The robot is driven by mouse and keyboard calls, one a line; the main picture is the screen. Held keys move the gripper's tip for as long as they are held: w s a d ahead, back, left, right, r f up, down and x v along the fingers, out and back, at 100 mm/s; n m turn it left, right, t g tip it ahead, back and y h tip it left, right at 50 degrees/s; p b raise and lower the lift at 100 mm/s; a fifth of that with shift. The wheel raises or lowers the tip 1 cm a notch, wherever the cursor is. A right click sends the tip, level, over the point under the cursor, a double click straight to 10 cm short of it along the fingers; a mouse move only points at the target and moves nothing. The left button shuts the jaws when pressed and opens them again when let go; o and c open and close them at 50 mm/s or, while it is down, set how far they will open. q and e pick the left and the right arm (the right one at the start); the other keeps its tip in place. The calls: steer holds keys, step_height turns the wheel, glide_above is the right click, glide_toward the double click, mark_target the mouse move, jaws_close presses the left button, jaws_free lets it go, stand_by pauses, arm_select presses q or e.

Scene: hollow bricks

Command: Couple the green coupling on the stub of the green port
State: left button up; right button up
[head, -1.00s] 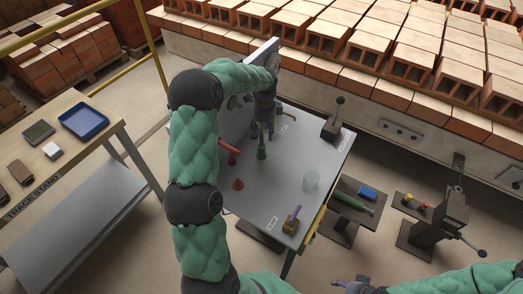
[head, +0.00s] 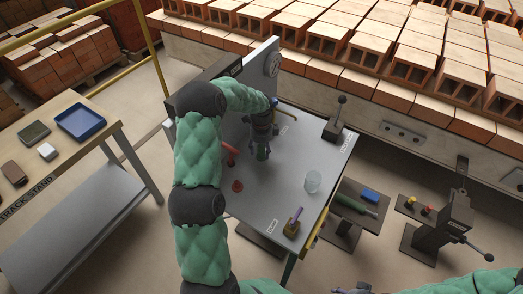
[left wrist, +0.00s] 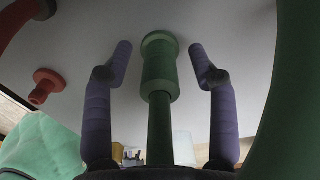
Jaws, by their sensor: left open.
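My left gripper (head: 263,146) is low over the grey panel table and open. In the left wrist view its two purple-grey fingers (left wrist: 160,50) stand on either side of the green coupling (left wrist: 159,72), with a gap on each side. The coupling also shows below the gripper in the head view (head: 263,154). A green stem runs from it toward the camera. A green flange (left wrist: 160,38), apparently the green port, lies in line at its far end; the stub is not visible and I cannot tell how they join. A part of my right gripper (head: 352,289) barely shows at the bottom edge.
A red flanged port (head: 237,186) and a red pipe piece (head: 229,153) are to the left. A clear cup (head: 312,182), a purple-handled block (head: 293,222) and a lever box (head: 334,128) stand on the right of the table (head: 265,205). An upright panel rises behind.

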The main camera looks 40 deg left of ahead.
arm_select(q)
steer(key=shift+r, duration=0.1)
jaws_close()
